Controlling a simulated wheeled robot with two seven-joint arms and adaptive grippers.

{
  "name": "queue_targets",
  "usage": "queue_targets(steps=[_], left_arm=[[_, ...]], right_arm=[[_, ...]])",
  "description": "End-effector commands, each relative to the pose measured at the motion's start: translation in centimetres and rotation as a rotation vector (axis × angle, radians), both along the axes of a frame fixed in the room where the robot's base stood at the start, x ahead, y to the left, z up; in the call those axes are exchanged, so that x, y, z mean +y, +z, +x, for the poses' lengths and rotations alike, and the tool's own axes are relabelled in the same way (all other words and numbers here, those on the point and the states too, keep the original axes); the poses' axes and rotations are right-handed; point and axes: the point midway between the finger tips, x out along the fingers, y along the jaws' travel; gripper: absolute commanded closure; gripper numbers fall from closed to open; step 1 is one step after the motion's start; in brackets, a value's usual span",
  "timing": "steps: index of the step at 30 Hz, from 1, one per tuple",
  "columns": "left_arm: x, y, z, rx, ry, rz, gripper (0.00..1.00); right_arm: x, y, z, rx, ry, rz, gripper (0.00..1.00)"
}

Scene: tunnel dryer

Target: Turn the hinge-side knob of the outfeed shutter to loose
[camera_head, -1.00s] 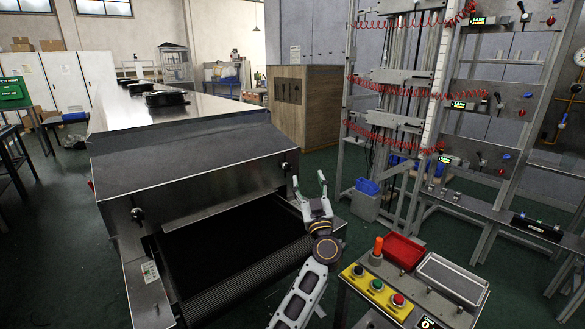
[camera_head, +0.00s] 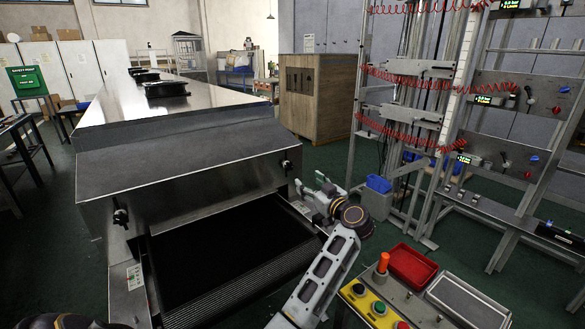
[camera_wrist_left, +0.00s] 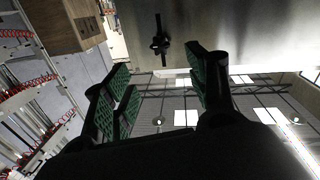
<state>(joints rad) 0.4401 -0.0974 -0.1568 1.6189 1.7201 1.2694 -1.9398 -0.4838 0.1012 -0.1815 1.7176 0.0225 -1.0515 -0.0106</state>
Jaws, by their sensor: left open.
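The outfeed shutter is the sloped metal panel (camera_head: 195,190) over the dryer's dark outfeed opening. A black knob (camera_head: 120,215) is on its left end and another black knob (camera_head: 287,164) is on its right end. I cannot tell which end has the hinge. My left gripper (camera_head: 310,184) is open and empty, just below and right of the right-end knob. In the left wrist view a black knob with a long bar (camera_wrist_left: 160,43) stands on bare metal, ahead of the open fingers (camera_wrist_left: 158,62) and apart from them. My right gripper is not in view.
The dark conveyor belt (camera_head: 230,245) lies below the shutter. A control box with coloured buttons (camera_head: 372,300) and a red tray (camera_head: 411,265) stand at the lower right. A metal rack with red coiled hoses (camera_head: 405,130) is at the right. Green floor lies between.

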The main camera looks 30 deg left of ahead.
Motion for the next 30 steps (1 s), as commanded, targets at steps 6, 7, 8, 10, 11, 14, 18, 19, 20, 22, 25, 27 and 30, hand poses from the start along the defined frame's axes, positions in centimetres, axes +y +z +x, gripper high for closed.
queue_targets(steps=[6,7,8,10,11,14,18,19,20,22,25,27,30], left_arm=[[0.0,0.0,0.0,-0.001,-0.001,0.0,0.43],[0.1,0.0,0.0,-0.001,-0.001,0.002,0.43],[0.1,0.0,0.1,-0.001,-0.001,0.002,0.43],[0.4,0.0,0.2,-0.002,-0.001,0.003,0.43],[0.5,0.0,0.3,-0.002,-0.001,0.003,0.43],[1.1,0.0,0.6,-0.002,-0.001,0.004,0.43],[2.3,0.1,1.3,-0.003,0.0,0.004,0.43],[2.7,0.1,1.5,-0.003,0.001,0.004,0.43],[3.0,0.0,1.7,-0.002,0.001,0.003,0.43],[3.8,0.0,2.1,-0.002,0.001,0.004,0.43],[4.9,0.0,2.8,-0.003,0.001,0.003,0.43],[5.7,0.0,3.3,-0.003,0.0,0.004,0.43],[6.9,0.0,3.9,-0.002,0.0,0.004,0.43]], right_arm=[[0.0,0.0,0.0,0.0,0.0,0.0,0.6],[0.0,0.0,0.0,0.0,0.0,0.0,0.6],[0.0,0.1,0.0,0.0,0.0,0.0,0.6],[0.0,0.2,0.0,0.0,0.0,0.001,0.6],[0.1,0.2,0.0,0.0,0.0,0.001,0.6],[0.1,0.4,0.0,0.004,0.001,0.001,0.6],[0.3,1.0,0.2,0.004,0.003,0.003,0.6],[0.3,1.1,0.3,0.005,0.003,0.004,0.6],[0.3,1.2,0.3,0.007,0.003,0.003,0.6],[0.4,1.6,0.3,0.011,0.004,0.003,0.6],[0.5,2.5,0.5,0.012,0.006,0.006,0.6],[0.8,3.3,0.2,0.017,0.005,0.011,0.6],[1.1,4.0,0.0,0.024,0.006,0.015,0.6]])
